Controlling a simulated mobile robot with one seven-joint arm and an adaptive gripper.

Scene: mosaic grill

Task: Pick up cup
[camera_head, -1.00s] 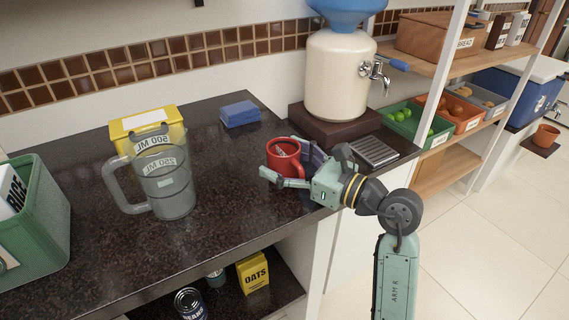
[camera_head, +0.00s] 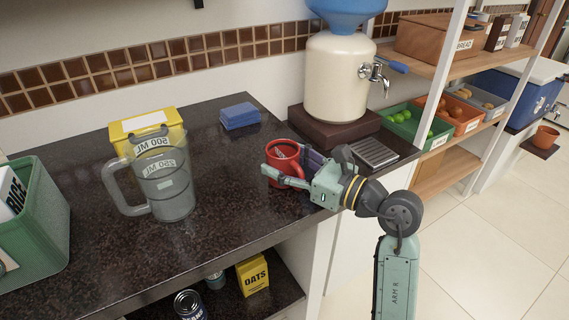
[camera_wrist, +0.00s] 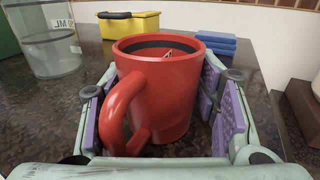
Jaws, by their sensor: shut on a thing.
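In the wrist view the cup (camera_wrist: 158,95) fills the middle, between the purple finger pads. The handle points toward the camera at left. The cup's base seems to be at counter level; whether it touches cannot be told.
A clear measuring jug (camera_head: 168,190) and a yellow box (camera_head: 147,127) stand left. Blue sponges (camera_head: 239,116) lie behind. The dispenser (camera_head: 337,80) on its dark base (camera_head: 333,130) is close behind my gripper. A grey drip grate (camera_head: 374,152) lies right. The front middle counter is clear.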

